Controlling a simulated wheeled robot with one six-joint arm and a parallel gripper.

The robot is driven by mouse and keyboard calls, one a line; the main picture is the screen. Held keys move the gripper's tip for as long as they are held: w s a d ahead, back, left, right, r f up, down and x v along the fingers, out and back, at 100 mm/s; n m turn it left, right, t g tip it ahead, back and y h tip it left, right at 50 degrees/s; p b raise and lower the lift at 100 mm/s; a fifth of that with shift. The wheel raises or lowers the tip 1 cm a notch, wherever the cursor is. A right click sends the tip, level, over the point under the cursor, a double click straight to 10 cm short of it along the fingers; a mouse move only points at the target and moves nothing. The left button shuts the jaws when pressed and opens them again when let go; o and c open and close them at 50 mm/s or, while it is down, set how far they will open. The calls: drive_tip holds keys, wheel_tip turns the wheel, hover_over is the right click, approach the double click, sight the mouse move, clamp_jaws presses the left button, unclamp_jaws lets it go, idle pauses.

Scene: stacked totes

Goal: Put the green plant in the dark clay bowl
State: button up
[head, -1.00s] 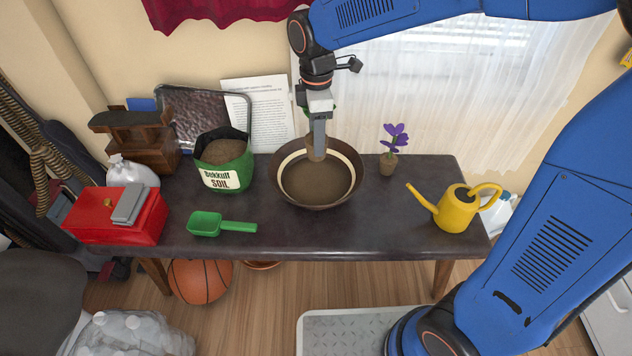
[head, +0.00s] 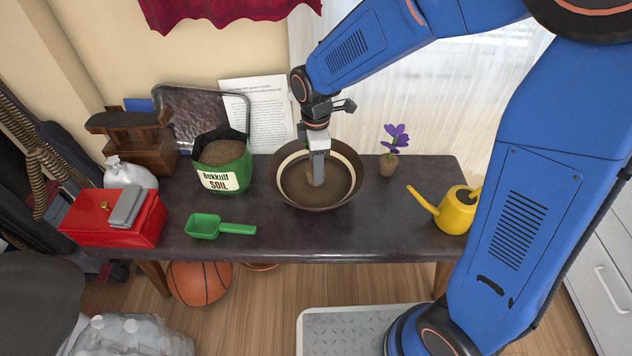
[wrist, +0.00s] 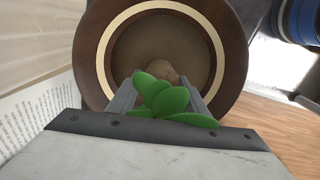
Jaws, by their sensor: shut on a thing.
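The dark clay bowl (head: 345,196), brown with a cream inner band, stands on the table and also fills the upper part of the wrist view (wrist: 88,62). My gripper (head: 316,180) points down inside the bowl's outline. In the wrist view the green plant (wrist: 172,100), with rounded leaves and a brown root ball, sits between my two fingers, which are shut on it. The plant is over the bowl's inside; I cannot tell whether its root ball touches the bottom. In the head view my gripper mostly hides the plant.
A purple flower (head: 389,162) stands right of the bowl, and a yellow watering can (head: 455,213) farther right. A soil bag (head: 223,160), a green scoop (head: 204,226) and a red box (head: 110,218) are to the left. The table front (head: 310,240) is clear.

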drive_tip(key=shift+f, duration=2.95)
drive_tip(key=shift+f, duration=0.1)
drive_tip(key=o, duration=1.2)
drive_tip(key=shift+c, duration=0.2)
wheel_tip(320, 180, up, 12)
drive_tip(key=shift+r, duration=0.1)
drive_tip(key=shift+d, duration=0.1)
